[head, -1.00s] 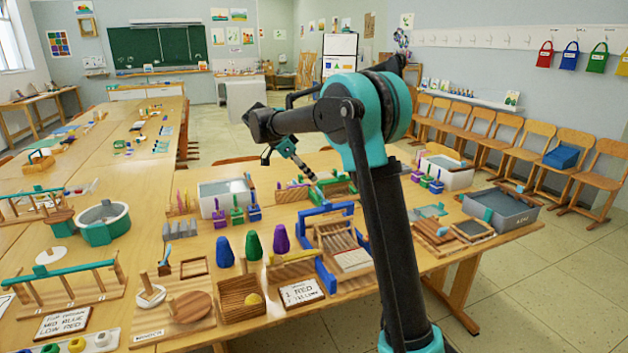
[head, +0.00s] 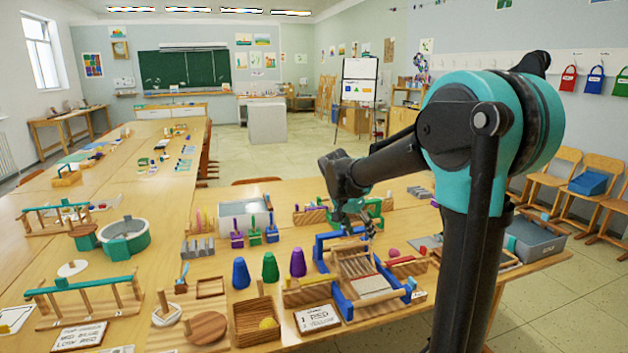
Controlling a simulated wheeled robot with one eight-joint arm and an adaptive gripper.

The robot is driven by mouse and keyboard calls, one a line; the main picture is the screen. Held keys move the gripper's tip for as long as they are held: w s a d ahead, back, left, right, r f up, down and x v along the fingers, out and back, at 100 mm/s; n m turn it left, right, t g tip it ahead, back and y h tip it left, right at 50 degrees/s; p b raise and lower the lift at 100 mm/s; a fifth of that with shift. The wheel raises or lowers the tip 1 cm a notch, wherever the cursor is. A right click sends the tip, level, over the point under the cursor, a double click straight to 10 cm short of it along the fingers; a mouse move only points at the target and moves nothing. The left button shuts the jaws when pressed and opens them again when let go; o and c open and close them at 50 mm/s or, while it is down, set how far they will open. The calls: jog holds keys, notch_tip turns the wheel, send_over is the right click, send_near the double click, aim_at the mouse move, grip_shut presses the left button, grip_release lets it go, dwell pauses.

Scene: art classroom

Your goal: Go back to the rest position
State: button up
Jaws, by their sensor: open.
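My gripper (head: 368,228) is at the end of my teal and black arm in the head view, over the back part of the blue-framed wooden rack (head: 365,272). It is small and partly lost against the things behind it. Its fingers are apart and nothing shows between them. My arm reaches in from the right and bends down to the table.
Blue, green and purple cones (head: 270,268) stand left of the rack, behind a wooden box with a yellow ball (head: 268,323). A grey bin (head: 535,240) sits at the table's right end. Chairs (head: 603,190) line the right wall. Open floor (head: 560,310) lies at right.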

jog(key=s+d+f+n+y, duration=0.1)
jog(key=s+f, duration=0.3)
jog(key=s, duration=0.4)
jog(key=s+d+f+n+t+y, duration=0.1)
jog(key=s+f+n, duration=0.3)
jog(key=s, duration=0.4)
jog(key=s+d+f+n+t+y, duration=0.1)
jog(key=s+d+f+n+y, duration=0.1)
jog(key=s+f, duration=0.4)
jog(key=s+d+n, duration=0.1)
jog(key=s, duration=0.2)
jog(key=shift+f, duration=0.25)
